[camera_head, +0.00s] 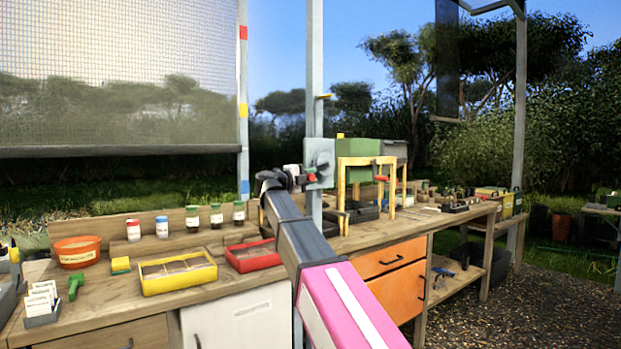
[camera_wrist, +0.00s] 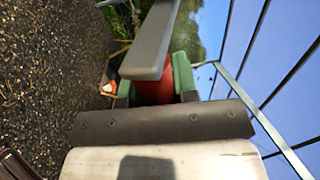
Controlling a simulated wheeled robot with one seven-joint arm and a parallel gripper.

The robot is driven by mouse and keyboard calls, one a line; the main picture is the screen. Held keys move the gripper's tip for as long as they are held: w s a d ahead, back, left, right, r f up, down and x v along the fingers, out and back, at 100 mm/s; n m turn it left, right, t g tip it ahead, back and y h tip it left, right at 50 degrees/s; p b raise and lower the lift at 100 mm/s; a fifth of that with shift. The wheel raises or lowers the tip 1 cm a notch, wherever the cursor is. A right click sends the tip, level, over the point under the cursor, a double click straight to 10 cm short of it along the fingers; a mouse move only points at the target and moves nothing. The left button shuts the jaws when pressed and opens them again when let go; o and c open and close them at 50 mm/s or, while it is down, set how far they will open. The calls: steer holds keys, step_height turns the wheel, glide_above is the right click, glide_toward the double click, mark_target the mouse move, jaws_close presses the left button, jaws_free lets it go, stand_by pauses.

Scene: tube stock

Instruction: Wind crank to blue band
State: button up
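The crank's grey plate (camera_head: 319,163) is fixed to an upright post. Its red handle (camera_head: 311,178) shows as a small spot beside my gripper (camera_head: 299,179). In the wrist view the red handle (camera_wrist: 153,92) fills the space between the green pads of my gripper (camera_wrist: 153,84), which appears shut on it. The grey crank arm (camera_wrist: 150,42) crosses in front and hides part of the grip. The mesh screen (camera_head: 115,75) hangs at left. Its dark bottom bar (camera_head: 120,151) is level with a stretch of post between the yellow band (camera_head: 243,110) and the lower blue band (camera_head: 245,187).
A red band (camera_head: 243,33) marks the same post higher up. Below my arm, the wooden bench (camera_head: 110,320) carries a yellow tray (camera_head: 178,272), a red tray (camera_head: 253,256), an orange bowl (camera_head: 77,252) and several jars. A wooden frame (camera_head: 342,185) stands right of the crank.

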jaws_close()
steer(key=shift+r, duration=0.1)
steer(key=shift+a+r+g+y, duration=0.15)
steer(key=shift+r+g+y, duration=0.3)
steer(key=shift+r+y, duration=0.45)
steer(key=shift+a+r+g+y, duration=0.15)
steer(key=shift+r+g+y, duration=0.3)
steer(key=shift+r+y, duration=0.4)
steer(key=w+d+r+g+y, duration=0.1)
steer(key=d+r, duration=0.3)
steer(key=r, duration=0.5)
steer(key=shift+w+y, duration=0.35)
steer(key=shift+w, duration=0.15)
